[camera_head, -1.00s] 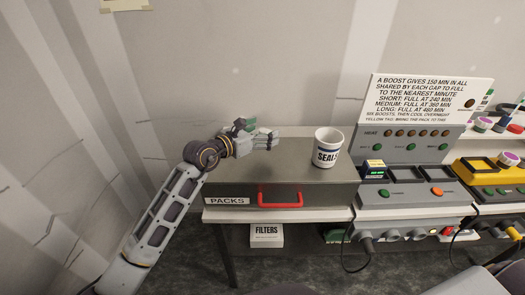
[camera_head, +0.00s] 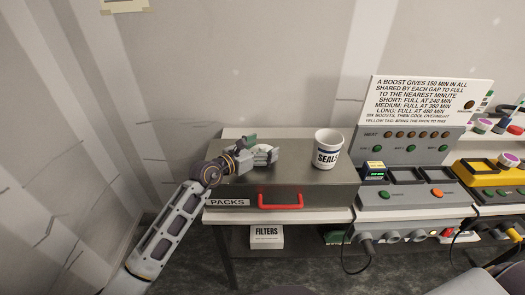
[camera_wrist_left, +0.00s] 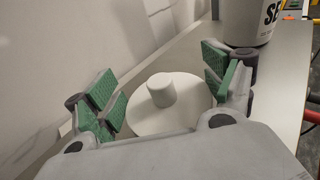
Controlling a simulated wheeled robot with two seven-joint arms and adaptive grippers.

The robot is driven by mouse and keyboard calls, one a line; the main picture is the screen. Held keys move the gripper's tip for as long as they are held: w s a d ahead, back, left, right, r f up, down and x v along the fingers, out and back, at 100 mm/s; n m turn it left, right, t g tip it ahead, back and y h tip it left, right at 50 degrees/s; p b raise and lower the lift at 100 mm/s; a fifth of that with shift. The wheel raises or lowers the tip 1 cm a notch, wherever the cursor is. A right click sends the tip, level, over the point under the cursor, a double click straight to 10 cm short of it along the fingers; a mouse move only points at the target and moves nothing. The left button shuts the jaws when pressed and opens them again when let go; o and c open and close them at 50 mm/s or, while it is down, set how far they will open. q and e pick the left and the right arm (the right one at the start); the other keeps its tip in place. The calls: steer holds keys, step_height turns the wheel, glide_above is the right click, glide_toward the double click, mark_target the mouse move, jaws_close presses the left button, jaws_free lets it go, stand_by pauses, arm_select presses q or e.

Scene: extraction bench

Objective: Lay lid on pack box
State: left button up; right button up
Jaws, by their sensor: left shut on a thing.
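The pack box (camera_head: 325,194) is a grey metal box with a flat top, a red front handle and a PACKS label. My left gripper (camera_head: 268,154) is over the left part of its top. In the left wrist view a white round lid (camera_wrist_left: 148,117) with a knob lies between the green-padded fingers of my left gripper (camera_wrist_left: 165,90), shut on its sides. In the head view the hand mostly hides the lid. Whether the lid touches the box top cannot be told. My right gripper is not in view.
A white SEALS cup (camera_head: 327,149) stands on the box top, right of my left gripper; it also shows in the left wrist view (camera_wrist_left: 247,20). A grey charger unit (camera_head: 410,200) stands right of the box. A FILTERS box (camera_head: 266,237) is below. A wall is behind.

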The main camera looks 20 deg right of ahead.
arm_select(q)
steer(key=shift+f, duration=0.6)
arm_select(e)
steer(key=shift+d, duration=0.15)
arm_select(q)
steer(key=shift+f, duration=0.1)
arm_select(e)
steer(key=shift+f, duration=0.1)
arm_select(q)
steer(key=o, duration=0.7)
steer(key=shift+o, duration=0.2)
steer(key=b+v, duration=0.1)
steer(key=v, duration=0.8)
steer(key=shift+s+a, duration=0.2)
steer(key=shift+a, duration=0.15)
steer(key=shift+s+a, duration=0.3)
steer(key=shift+a, duration=0.3)
steer(key=shift+s+a+r, duration=0.2)
steer(key=shift+a+r, duration=0.1)
steer(key=shift+a, duration=0.05)
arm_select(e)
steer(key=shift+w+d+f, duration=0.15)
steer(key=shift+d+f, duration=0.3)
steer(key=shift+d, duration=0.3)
